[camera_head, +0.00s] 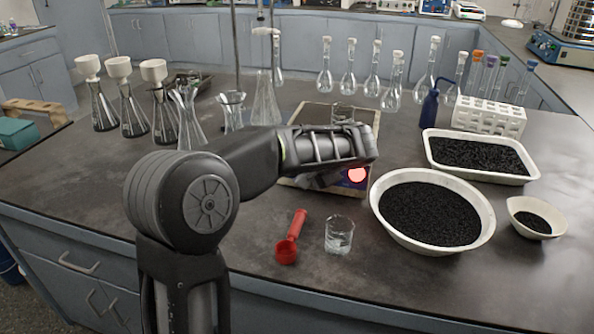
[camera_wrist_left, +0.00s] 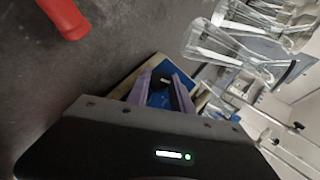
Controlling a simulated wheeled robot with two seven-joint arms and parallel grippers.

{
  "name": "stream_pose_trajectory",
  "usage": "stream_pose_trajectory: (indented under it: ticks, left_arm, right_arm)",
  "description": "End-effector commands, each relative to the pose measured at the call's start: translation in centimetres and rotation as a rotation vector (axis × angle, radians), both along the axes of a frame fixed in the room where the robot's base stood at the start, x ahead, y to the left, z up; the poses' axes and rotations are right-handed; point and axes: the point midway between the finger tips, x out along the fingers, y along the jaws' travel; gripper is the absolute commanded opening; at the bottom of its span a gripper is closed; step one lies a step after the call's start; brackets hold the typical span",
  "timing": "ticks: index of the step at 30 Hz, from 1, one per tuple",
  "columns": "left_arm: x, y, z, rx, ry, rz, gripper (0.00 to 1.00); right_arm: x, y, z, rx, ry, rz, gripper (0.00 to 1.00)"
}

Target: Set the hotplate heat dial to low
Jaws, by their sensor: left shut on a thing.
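The dial's markings cannot be read. My right gripper is not in view.
A red scoop (camera_head: 291,238) and a small glass beaker (camera_head: 339,235) lie in front. A round bowl of black grains (camera_head: 378,218) is close right, with a white tray (camera_head: 432,150) behind. Flasks with funnels (camera_head: 127,100) stand left. The front left bench is clear.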

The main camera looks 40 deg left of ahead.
Motion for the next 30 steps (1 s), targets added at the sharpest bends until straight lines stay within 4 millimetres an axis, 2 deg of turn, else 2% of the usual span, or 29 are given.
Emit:
stream_pose_trajectory:
  ticks: [2, 3, 10, 21, 30]
  left_arm:
    - [0.0, -0.1, -0.1, -0.002, 0.003, -0.002, 0.00]
    - [0.0, -0.1, -0.1, -0.002, 0.003, -0.002, 0.28]
    - [0.0, -0.1, -0.1, -0.003, 0.002, -0.001, 0.46]
    - [-0.1, -0.3, 0.3, -0.002, 0.000, -0.001, 0.48]
    - [-1.2, -3.3, 3.0, -0.002, -0.002, -0.003, 0.48]
  right_arm:
    - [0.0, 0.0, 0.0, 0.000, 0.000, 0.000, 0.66]
    - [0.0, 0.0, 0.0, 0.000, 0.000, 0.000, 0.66]
    - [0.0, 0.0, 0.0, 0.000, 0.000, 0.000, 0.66]
    - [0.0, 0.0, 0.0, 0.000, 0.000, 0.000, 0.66]
    - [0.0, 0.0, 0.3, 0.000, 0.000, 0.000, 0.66]
